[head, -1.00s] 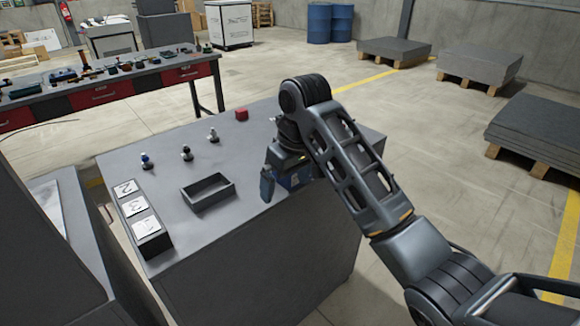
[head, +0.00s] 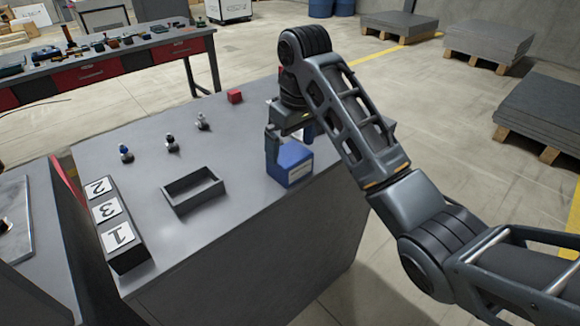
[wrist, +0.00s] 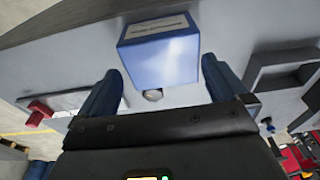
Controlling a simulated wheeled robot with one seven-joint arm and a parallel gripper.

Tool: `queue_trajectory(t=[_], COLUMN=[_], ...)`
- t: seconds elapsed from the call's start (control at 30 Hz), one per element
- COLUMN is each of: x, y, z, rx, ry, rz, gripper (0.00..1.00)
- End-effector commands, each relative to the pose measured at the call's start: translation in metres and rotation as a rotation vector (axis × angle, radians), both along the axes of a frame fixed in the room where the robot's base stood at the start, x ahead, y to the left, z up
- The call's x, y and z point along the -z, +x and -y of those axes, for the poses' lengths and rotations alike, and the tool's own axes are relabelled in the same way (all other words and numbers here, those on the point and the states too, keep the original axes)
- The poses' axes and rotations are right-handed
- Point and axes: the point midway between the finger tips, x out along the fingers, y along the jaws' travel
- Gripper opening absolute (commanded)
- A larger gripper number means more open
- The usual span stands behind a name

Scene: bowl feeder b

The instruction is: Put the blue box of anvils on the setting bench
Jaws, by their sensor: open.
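The blue box (head: 290,165), with a pale label on one side, stands on the grey bench (head: 235,185) near its front right edge. I cannot tell from the frames whether this is the setting bench. My gripper (head: 289,148) is open just above the box, pointing down, with one finger seen at its left. In the wrist view the box (wrist: 160,55) lies ahead of the gap between the spread fingers (wrist: 160,76), and neither finger visibly presses on it. The arm hides part of the bench behind.
A grey open tray (head: 193,190) lies left of the box. A block with numbered cards (head: 108,212) is at the left edge. A tool-covered table (head: 100,62) stands behind.

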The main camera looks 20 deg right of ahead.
Motion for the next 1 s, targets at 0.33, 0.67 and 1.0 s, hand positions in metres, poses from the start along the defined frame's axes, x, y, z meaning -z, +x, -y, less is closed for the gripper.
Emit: queue_trajectory(t=[0.33, 0.67, 1.0], x=[0.042, 0.052, 0.052], y=[0.001, 0.003, 0.003], z=[-0.003, -0.004, -0.004], rx=[0.001, 0.000, 0.000], ry=[0.000, 0.000, 0.000], rz=[-0.002, 0.000, 0.001], gripper=[1.00, 1.00, 0.70])
